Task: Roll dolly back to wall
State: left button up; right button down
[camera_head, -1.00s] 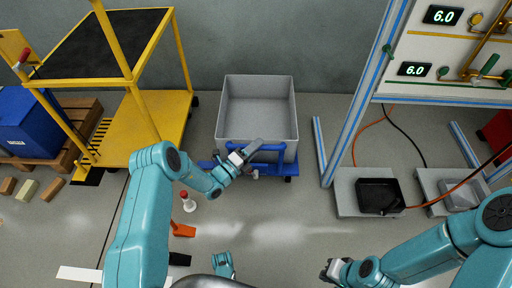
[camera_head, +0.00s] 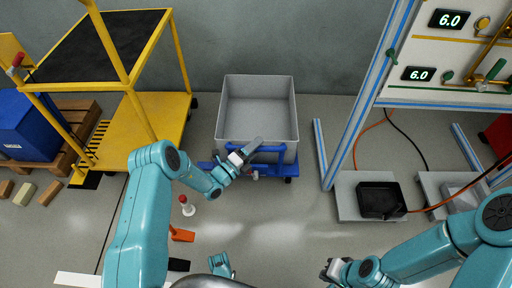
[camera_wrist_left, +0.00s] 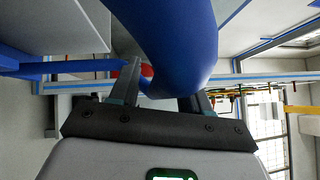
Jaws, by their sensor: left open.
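The dolly is a low blue frame (camera_head: 207,166) on casters with a blue push handle (camera_head: 270,148) at its near side. It carries a grey open bin (camera_head: 257,137). The dolly stands close to the grey wall (camera_head: 290,50); the bin's far side is near the wall's foot. My left gripper (camera_head: 246,156) is at the left end of the handle. In the left wrist view the open fingers (camera_wrist_left: 160,85) lie on either side of a thick blue bar (camera_wrist_left: 180,35). Contact cannot be told. My right gripper (camera_head: 335,271) is low at the right, away from the dolly; its jaws are unclear.
A yellow cart (camera_head: 155,120) stands left of the dolly. A blue-edged rig frame (camera_head: 345,130) stands to the right, with a black tray (camera_head: 381,199) on a plate. A red-topped white item (camera_head: 187,207) and an orange piece (camera_head: 181,235) lie on the near floor.

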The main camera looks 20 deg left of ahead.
pick_arm(q)
jog(key=shift+s+a, duration=0.15)
jog(key=shift+s, duration=0.15)
jog(key=p+v, duration=0.4)
jog(key=v, duration=1.1)
jog(key=shift+s+a, duration=0.2)
jog(key=shift+s, duration=0.1)
